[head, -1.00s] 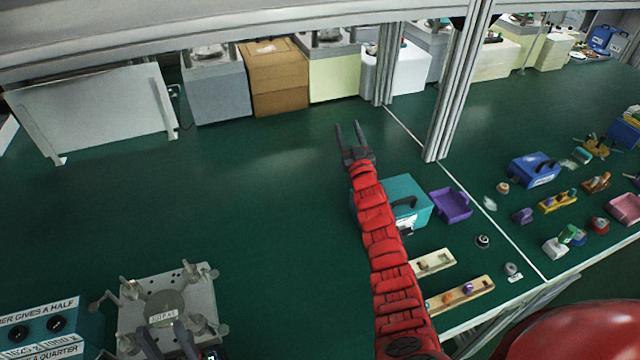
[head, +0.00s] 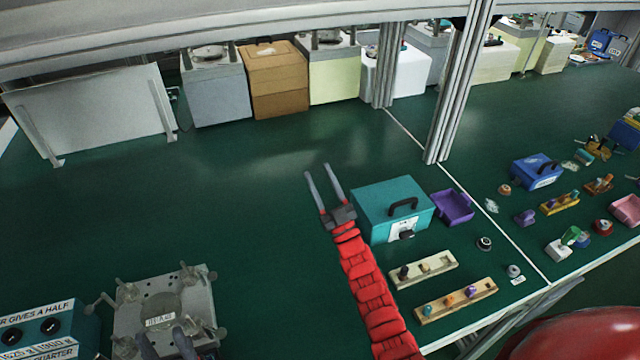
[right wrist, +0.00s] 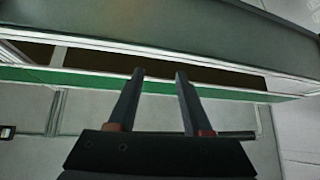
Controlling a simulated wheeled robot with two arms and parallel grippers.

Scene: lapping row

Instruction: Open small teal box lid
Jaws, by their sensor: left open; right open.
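The small teal box (head: 372,205) stands on the green bench right of centre in the head view. Its lid is down, with a black handle (head: 403,206) on it; a white plate with a dark knob (head: 406,235) is on its front. My right gripper (head: 324,175) is open and empty, just left of the box and apart from it, fingers pointing to the back. The right wrist view shows its parted fingers (right wrist: 157,75) with nothing between them. My left gripper (head: 164,338) is open at the bottom left, over the metal fixture (head: 155,290).
A purple tray (head: 453,208) stands right of the box. Two peg strips (head: 455,300) and a round dark piece (head: 484,243) lie in front. A metal post (head: 455,100) rises behind. Cases line the back.

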